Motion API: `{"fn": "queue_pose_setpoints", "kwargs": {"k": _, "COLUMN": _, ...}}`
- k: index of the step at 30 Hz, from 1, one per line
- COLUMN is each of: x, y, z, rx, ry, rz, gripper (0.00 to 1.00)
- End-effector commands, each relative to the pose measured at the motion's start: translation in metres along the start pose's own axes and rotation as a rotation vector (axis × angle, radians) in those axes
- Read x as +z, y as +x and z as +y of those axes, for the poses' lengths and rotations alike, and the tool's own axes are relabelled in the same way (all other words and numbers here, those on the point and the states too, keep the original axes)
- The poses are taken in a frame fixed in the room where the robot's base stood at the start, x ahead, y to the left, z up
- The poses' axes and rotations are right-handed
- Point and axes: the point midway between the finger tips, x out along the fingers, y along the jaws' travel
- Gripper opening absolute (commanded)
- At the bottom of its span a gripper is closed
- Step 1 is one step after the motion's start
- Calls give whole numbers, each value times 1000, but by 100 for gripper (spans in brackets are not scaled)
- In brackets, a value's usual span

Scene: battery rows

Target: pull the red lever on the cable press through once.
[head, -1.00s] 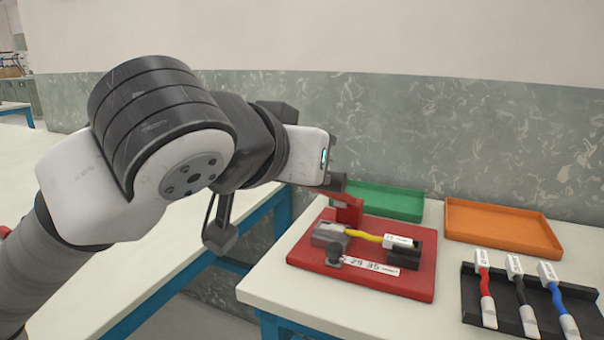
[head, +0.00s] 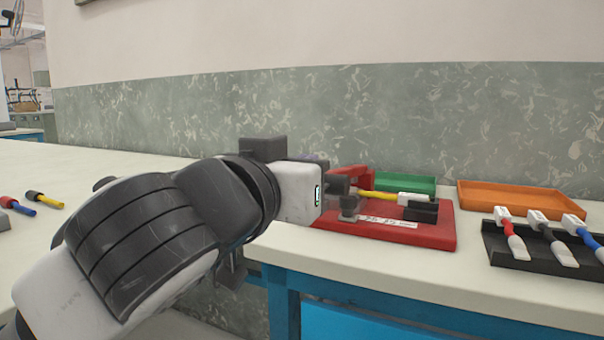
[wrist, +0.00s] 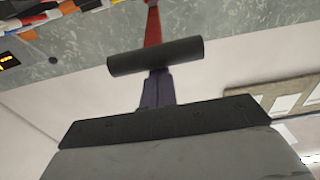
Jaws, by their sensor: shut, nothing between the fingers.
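The cable press has a red base (head: 436,234) on the table. Its red lever (head: 356,172) stands at the press's left end, with a dark round handle bar. In the wrist view the red lever arm (wrist: 152,25) runs up from the dark handle (wrist: 180,52). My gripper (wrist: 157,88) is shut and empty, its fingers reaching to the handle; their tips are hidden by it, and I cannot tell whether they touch. A yellow cable (head: 377,195) with a white connector lies in the press. My wrist hides part of the press's left side.
A black rack (head: 500,247) with red, black and blue cables is at the right. More cables (head: 42,199) lie on the left table. The wall stands close behind.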

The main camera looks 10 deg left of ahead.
Motion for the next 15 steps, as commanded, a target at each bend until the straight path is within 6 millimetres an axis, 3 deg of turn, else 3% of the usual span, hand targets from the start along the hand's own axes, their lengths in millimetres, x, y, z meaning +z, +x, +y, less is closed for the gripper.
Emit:
{"fn": "queue_pose_setpoints", "kwargs": {"k": 1, "x": 16, "y": -1, "z": 0, "rx": 0, "ry": 0, "rz": 12, "gripper": 0}}
{"fn": "queue_pose_setpoints", "kwargs": {"k": 3, "x": 23, "y": -3, "z": 0, "rx": 0, "ry": 1, "rz": 26, "gripper": 0}}
{"fn": "queue_pose_setpoints", "kwargs": {"k": 15, "x": 47, "y": -4, "z": 0, "rx": 1, "ry": 0, "rz": 33, "gripper": 0}}
